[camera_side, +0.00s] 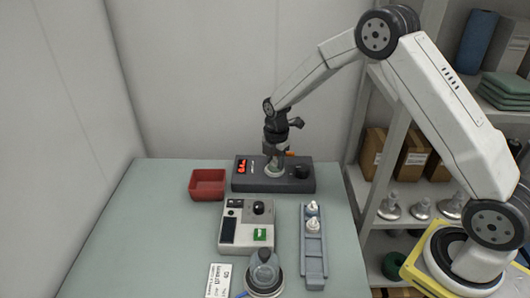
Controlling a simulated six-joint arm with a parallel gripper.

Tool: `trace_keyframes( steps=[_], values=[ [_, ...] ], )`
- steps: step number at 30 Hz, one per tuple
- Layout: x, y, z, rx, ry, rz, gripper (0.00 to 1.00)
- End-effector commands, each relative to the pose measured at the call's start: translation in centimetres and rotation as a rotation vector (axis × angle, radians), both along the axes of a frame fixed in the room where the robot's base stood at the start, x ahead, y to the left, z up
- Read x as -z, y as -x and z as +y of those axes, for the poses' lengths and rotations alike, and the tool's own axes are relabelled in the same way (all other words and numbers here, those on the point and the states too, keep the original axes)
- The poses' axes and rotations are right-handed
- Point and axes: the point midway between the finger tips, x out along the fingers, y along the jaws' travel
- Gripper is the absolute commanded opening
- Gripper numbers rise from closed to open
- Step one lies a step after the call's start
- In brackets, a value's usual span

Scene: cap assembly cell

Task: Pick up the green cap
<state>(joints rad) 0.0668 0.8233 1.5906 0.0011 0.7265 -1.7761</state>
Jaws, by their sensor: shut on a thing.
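My gripper (274,168) points down at the dark box with a red display (243,187), at the back of the table. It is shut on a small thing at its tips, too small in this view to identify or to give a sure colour. I cannot tell whether that thing touches the box. No green cap can be made out clearly. A green square part (260,234) shows on the light grey control box (232,248) nearer the front, apart from my gripper.
A red open bin (207,183) stands left of the dark box. A blue-grey rail (314,257) holds white caps (312,216) at right. A grey domed part (264,270) and a white label card (218,281) are at the front. The table's left side is clear.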

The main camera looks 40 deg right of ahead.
Motion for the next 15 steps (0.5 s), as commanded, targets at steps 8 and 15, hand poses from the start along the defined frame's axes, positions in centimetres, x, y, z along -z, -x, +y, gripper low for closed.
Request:
trace_keyframes(
  steps=[8, 15],
  values=[
    [-2.6, 0.0, 0.0, 0.0, 0.001, -0.001, 0.2],
    [-4.9, 1.8, 0.1, 0.0, 0.001, -0.001, 0.2]
  ],
)
